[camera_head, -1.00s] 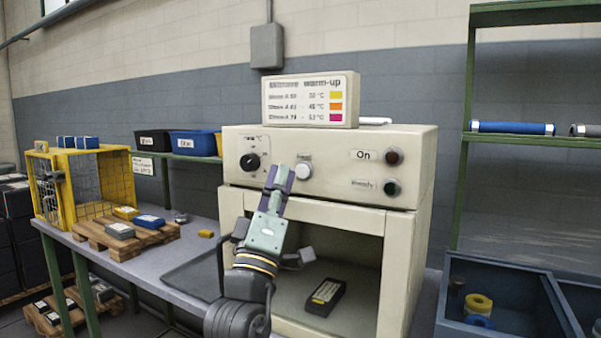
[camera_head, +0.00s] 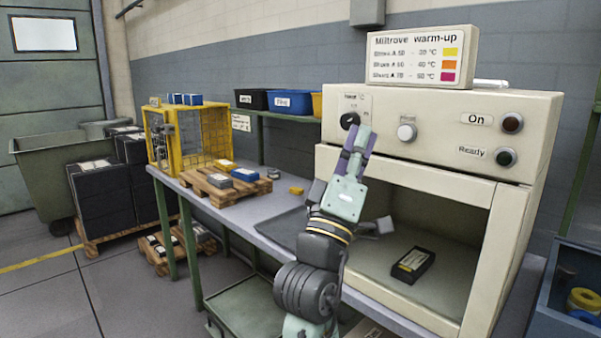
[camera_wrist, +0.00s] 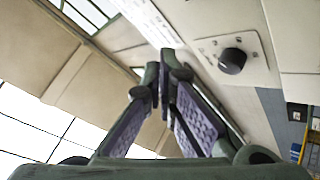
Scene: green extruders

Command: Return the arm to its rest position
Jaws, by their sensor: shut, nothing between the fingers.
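My gripper (camera_head: 358,141) is raised in front of the upper panel of the cream warm-up oven (camera_head: 430,105) in the head view. Its purple-padded fingers point up toward the black temperature knob (camera_head: 350,120), and they are shut with nothing between them. In the wrist view my gripper (camera_wrist: 163,78) has its fingertips together, and the black knob (camera_wrist: 232,61) shows to their right. I cannot tell whether the fingers touch the panel. My arm crosses in front of the oven's left side and the bench.
A black labelled block (camera_head: 412,264) lies inside the open oven chamber. A wooden pallet (camera_head: 225,190) with blocks and a yellow cage (camera_head: 188,140) stand on the bench. A blue-grey bin (camera_head: 560,300) is at the lower right. The floor at the left is partly clear.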

